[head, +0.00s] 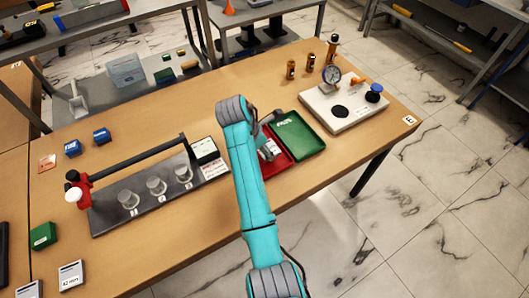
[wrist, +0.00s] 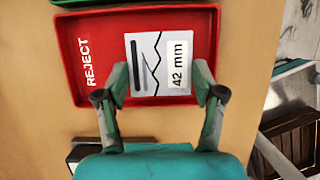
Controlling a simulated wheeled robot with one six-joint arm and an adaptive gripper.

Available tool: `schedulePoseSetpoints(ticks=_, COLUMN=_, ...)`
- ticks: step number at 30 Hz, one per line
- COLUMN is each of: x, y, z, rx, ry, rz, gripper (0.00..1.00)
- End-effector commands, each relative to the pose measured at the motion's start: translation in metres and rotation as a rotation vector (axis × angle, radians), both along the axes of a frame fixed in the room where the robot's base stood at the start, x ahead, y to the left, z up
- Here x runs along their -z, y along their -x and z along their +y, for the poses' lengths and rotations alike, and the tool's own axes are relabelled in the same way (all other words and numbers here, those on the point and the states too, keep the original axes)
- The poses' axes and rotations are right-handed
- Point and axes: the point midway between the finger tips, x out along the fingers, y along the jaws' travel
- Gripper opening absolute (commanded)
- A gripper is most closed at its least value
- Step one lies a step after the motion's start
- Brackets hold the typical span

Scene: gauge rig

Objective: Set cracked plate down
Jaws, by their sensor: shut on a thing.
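The cracked plate (wrist: 150,62) is pale grey with a black zigzag line, a dark bar and a "42 mm" label. My gripper (wrist: 161,80) is shut on its two sides. The plate is over the red tray (wrist: 85,90), which is marked REJECT; I cannot tell whether it touches the tray floor. In the head view the plate (head: 270,149) shows beside my arm, and the red tray (head: 285,164) is partly hidden behind the arm.
A green tray (head: 299,136) adjoins the red one. A white gauge base (head: 350,112) with a dial stands to the right. A metal rig (head: 110,216) with round pieces lies to the left. Another "42 mm" plate (head: 70,275) lies at the front left.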

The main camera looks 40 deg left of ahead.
Motion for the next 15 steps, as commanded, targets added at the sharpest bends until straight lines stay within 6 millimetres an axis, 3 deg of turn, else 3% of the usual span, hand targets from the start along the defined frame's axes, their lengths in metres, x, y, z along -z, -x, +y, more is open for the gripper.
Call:
schedulePoseSetpoints(ticks=7, x=0.031, y=0.000, z=-0.001, rx=0.001, ry=0.002, rz=0.001, gripper=0.27)
schedulePoseSetpoints(ticks=15, x=0.033, y=0.000, z=0.000, rx=0.000, ry=0.001, rz=0.000, gripper=0.27)
